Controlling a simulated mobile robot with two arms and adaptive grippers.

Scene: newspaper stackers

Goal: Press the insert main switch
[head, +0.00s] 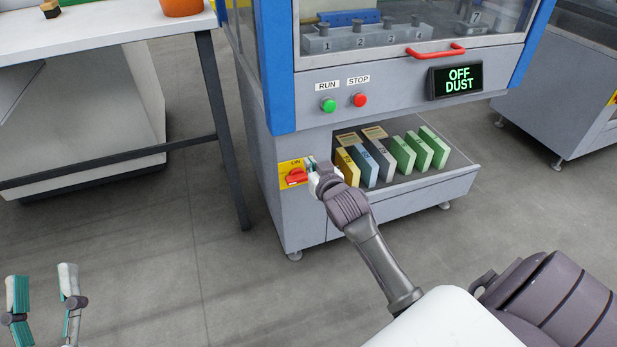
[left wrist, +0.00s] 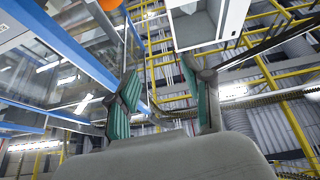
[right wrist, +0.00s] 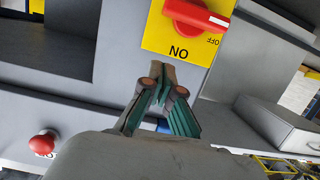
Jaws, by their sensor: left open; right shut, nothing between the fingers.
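The main switch (head: 296,177) is a red rotary handle on a yellow plate at the lower left of the machine front. In the right wrist view the handle (right wrist: 195,14) appears upside down, its white mark pointing toward the OFF label. My right gripper (head: 313,165) is shut and empty, at the upper right edge of the plate. In the right wrist view its fingertips (right wrist: 163,70) are just by the ON label; I cannot tell whether they touch. My left gripper (head: 42,284) is open and empty at the lower left, well away from the machine.
A green RUN button (head: 328,105) and a red STOP button (head: 360,100) sit above the switch. Several coloured inserts stand in the open bay beside my right gripper. A white table (head: 110,30) stands left; grey floor between is clear.

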